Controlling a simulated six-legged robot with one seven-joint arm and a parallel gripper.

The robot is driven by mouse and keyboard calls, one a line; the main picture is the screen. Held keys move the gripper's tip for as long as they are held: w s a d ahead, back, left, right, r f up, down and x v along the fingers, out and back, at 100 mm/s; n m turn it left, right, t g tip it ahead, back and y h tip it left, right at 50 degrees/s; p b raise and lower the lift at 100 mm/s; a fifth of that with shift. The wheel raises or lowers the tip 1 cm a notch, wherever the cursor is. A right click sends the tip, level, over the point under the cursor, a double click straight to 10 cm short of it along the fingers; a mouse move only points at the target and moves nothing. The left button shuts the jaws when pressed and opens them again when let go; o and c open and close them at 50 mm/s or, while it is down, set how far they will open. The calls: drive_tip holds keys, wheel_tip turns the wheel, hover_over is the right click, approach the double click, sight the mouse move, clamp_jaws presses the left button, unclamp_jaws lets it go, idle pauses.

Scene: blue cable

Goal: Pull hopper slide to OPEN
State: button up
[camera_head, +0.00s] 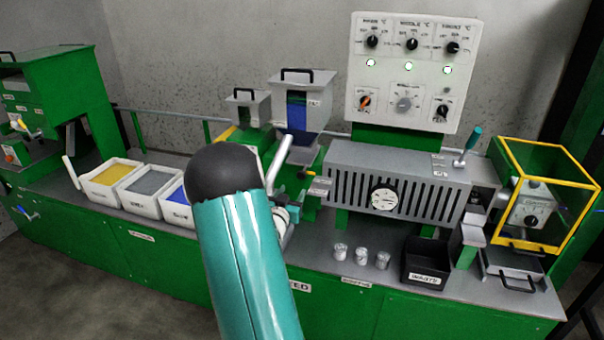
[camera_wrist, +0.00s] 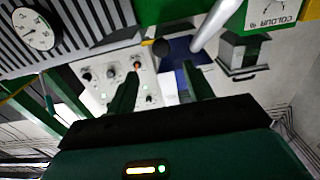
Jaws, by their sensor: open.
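The hopper (camera_head: 302,98) is a grey funnel with a black top handle and a blue front window. It stands left of the control panel in the head view. Below it, a small dark knob (camera_head: 303,173) sits near the throat, which may belong to the slide. In the wrist view, a round black knob (camera_wrist: 160,47) appears just beyond the fingertips, with the hopper's blue window (camera_wrist: 181,52) behind it. My gripper (camera_wrist: 160,65) is open, and its two dark fingers hold nothing. In the head view my teal arm hides most of it. The slide's position cannot be read.
A pale tube (camera_head: 280,157) slants close to the hopper. The grey barrel cover (camera_head: 345,165) with a gauge (camera_head: 384,198) lies right of it. A smaller hopper (camera_head: 247,106) stands left. Pellet bins (camera_head: 147,205) and small cups (camera_head: 361,257) are on the bench.

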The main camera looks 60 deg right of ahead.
sight(301, 176)
drive_tip(key=d, duration=0.4)
drive_tip(key=w+d, duration=0.1)
drive_tip(key=d, duration=0.3)
drive_tip(key=w+d, duration=0.1)
drive_tip(key=d, duration=0.3)
drive_tip(key=shift+w+d, duration=0.1)
drive_tip(key=shift+d, duration=0.25)
drive_tip(key=shift+c, duration=0.2)
clamp_jaws()
